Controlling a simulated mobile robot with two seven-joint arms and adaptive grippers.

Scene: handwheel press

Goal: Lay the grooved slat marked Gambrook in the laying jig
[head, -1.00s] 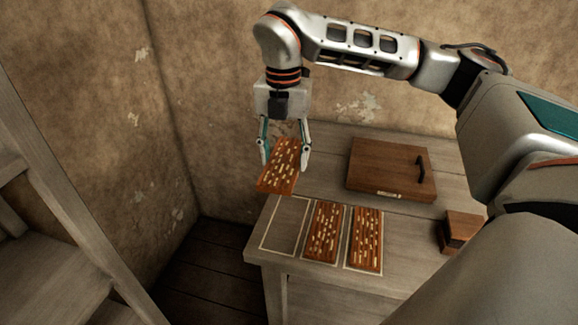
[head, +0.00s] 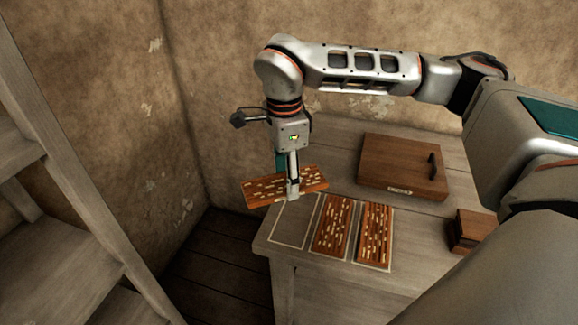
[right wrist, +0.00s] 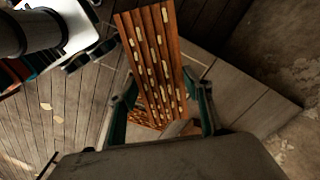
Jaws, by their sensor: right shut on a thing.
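My right gripper (head: 292,194) points down and is shut on an orange-brown slat (head: 258,190) with pale inlaid dashes. The slat is held above the table's left edge, its long side running left to right and slightly tilted in the head view. In the right wrist view the held slat (right wrist: 152,55) lies between the two fingers. Two similar slats, a left one (head: 332,224) and a right one (head: 374,236), lie in pale outlines on the table. No Gambrook mark is readable. I cannot tell for certain which thing is the laying jig. My left gripper is not in view.
An empty outline (head: 283,243) lies left of the two slats on the wooden table (head: 330,280). A flat brown box (head: 398,165) with a dark handle and a label stands behind. A small brown block (head: 468,232) stands at right. Wooden shelving (head: 62,205) stands at left.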

